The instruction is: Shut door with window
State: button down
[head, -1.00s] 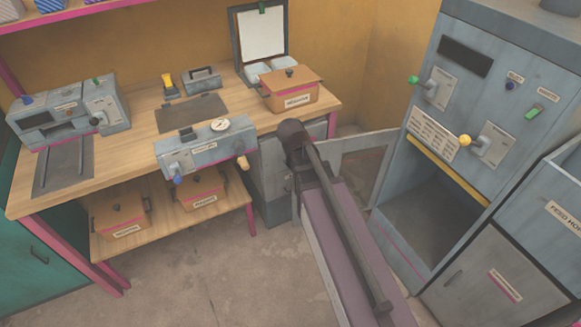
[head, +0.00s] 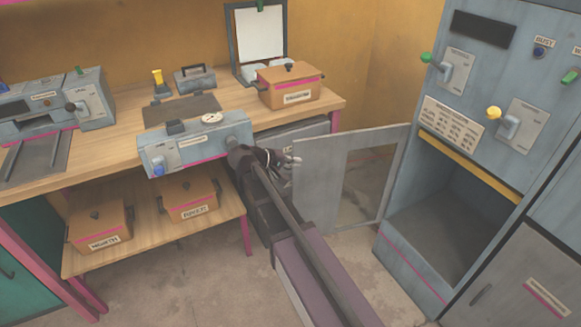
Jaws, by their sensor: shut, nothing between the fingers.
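The grey door with a window (head: 308,192) stands open at the left side of the tall blue-grey machine (head: 405,262). Its hinge side is at the machine's front left edge, and its free edge points left toward the workbench. The wall and floor show through its window. My gripper (head: 297,161) is shut and empty at the door's free left edge, overlapping it in the picture. I cannot tell whether it touches the door. The machine's lower opening is uncovered and looks empty.
The wooden workbench (head: 125,135) is on the left, with a grey device with a gauge (head: 195,145) at its front edge, close to my arm. An orange lidded box (head: 290,88) sits at its right end. Bare floor (head: 190,275) lies in front.

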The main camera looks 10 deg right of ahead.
jog(key=w+a+f+n+t+h+b, duration=0.1)
jog(key=w+a+f+t+h+b, duration=0.2)
jog(key=a+b, duration=0.5)
jog(key=shift+w+a+f+t+h+b, duration=0.3)
jog(key=shift+w+f+h+b, duration=0.3)
jog(key=shift+w+b, duration=0.7)
jog(key=shift+d+f, duration=0.1)
jog(key=shift+d, duration=0.05)
jog(key=x, duration=0.9)
jog(key=shift+w+d, duration=0.2)
jog(key=shift+d, duration=0.15)
jog(key=shift+a+f, duration=0.1)
jog(key=shift+a, duration=0.05)
jog(key=shift+s, duration=0.1)
